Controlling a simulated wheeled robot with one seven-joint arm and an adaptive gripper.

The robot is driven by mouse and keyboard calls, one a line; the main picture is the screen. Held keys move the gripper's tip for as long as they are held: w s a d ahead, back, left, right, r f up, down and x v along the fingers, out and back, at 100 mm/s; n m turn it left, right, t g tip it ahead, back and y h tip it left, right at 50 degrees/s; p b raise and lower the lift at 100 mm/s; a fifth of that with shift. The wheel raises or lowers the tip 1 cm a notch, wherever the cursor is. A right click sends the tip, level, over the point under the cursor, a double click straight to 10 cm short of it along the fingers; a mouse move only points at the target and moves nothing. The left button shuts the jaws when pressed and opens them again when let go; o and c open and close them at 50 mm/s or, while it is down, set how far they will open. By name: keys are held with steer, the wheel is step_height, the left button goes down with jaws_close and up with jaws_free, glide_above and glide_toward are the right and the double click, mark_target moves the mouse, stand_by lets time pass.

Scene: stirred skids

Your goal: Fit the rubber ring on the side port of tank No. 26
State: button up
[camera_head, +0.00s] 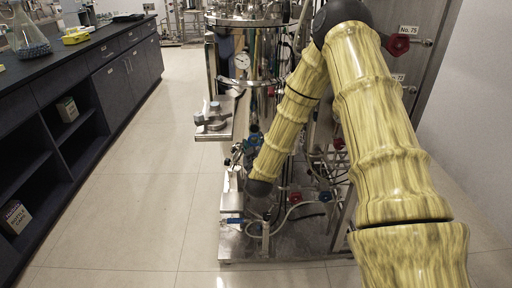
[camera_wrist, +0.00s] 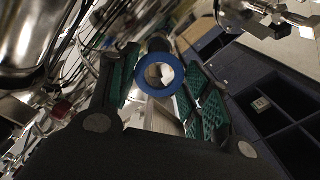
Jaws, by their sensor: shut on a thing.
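A blue ring (camera_wrist: 142,78), which I take for the rubber ring, sits between the green-padded fingers of my gripper (camera_wrist: 160,76) in the wrist view. The gripper is shut on it, and the ring's open hole faces the camera. In the head view my gripper (camera_head: 247,148) is low in front of the skid, partly hidden by my arm. A steel tank (camera_head: 238,88) with a dial gauge stands behind it. No number 26 can be read. A steel fitting (camera_head: 212,118) sticks out left of the tank; it may be the side port, but I cannot tell.
Tubes, valves and a steel skid base (camera_head: 238,245) crowd the space around my gripper. A red valve handle (camera_head: 398,44) is by a "No. 75" label at right. A dark bench (camera_head: 100,55) with open shelves runs along the left. The floor (camera_head: 150,200) between is clear.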

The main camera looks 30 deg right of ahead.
mark_target(255, 129)
steer(key=shift+b+x, duration=0.85)
steer(key=shift+x, duration=2.45)
steer(key=shift+d+r, duration=0.1)
steer(key=shift+p+x, duration=0.3)
steer(key=shift+x, duration=0.5)
steer(key=o, duration=1.2)
steer(key=shift+c, duration=0.2)
stand_by(0.3)
steer(key=p+v, duration=0.1)
steer(key=v, duration=0.7)
steer(key=shift+p, duration=0.4)
stand_by(0.3)
stand_by(0.4)
